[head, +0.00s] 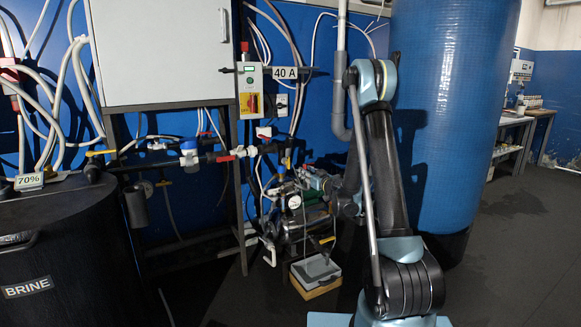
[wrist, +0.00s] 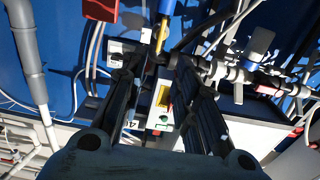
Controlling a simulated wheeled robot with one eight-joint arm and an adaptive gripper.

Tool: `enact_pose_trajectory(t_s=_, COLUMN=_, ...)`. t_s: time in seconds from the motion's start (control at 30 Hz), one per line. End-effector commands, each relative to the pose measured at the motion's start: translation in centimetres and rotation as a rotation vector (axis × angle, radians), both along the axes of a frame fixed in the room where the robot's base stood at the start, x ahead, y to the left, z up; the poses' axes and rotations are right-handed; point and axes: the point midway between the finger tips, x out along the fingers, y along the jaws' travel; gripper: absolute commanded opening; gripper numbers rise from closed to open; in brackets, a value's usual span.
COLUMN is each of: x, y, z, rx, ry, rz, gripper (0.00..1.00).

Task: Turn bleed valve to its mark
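No label names the bleed valve, and I cannot tell for sure which valve it is. In the wrist view a small yellow handle (wrist: 161,33) on the pipework lies just beyond the gap between my fingertips. A yellow part, perhaps the same one, shows in the head view (head: 287,160). My gripper (wrist: 158,65) is open, with its two dark fingers apart and nothing held between them. In the head view it reaches left from my arm, low in front of the pipework, and its fingertips are hard to make out. No valve mark is readable.
The black brine tank (head: 60,250) stands at left. Pipes with a red-handled valve (head: 226,158) run under the grey cabinet (head: 160,50). A large blue tank (head: 450,110) stands at right.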

Motion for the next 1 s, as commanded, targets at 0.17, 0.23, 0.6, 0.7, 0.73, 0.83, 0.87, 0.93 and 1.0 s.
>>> enact_pose_trajectory(t_s=0.17, x=2.3, y=1.6, z=0.0, rx=0.0, ry=0.0, rz=0.001, gripper=0.28)
enact_pose_trajectory(t_s=0.23, x=3.3, y=2.3, z=0.0, rx=-0.001, ry=0.001, rz=0.002, gripper=0.28)
enact_pose_trajectory(t_s=0.6, x=8.7, y=6.0, z=0.0, rx=-0.001, ry=0.001, rz=0.002, gripper=0.28)
enact_pose_trajectory(t_s=0.7, x=10.1, y=6.9, z=0.0, rx=-0.001, ry=0.001, rz=0.001, gripper=0.28)
enact_pose_trajectory(t_s=0.73, x=10.6, y=7.2, z=0.0, rx=-0.001, ry=0.001, rz=0.001, gripper=0.28)
enact_pose_trajectory(t_s=0.83, x=11.7, y=8.0, z=0.0, rx=-0.001, ry=0.001, rz=0.001, gripper=0.28)
enact_pose_trajectory(t_s=0.87, x=12.0, y=8.2, z=0.0, rx=-0.001, ry=0.001, rz=0.001, gripper=0.28)
enact_pose_trajectory(t_s=0.93, x=12.6, y=8.6, z=0.0, rx=-0.001, ry=0.001, rz=0.001, gripper=0.28)
enact_pose_trajectory(t_s=1.0, x=13.1, y=8.9, z=0.0, rx=-0.001, ry=0.001, rz=0.001, gripper=0.28)
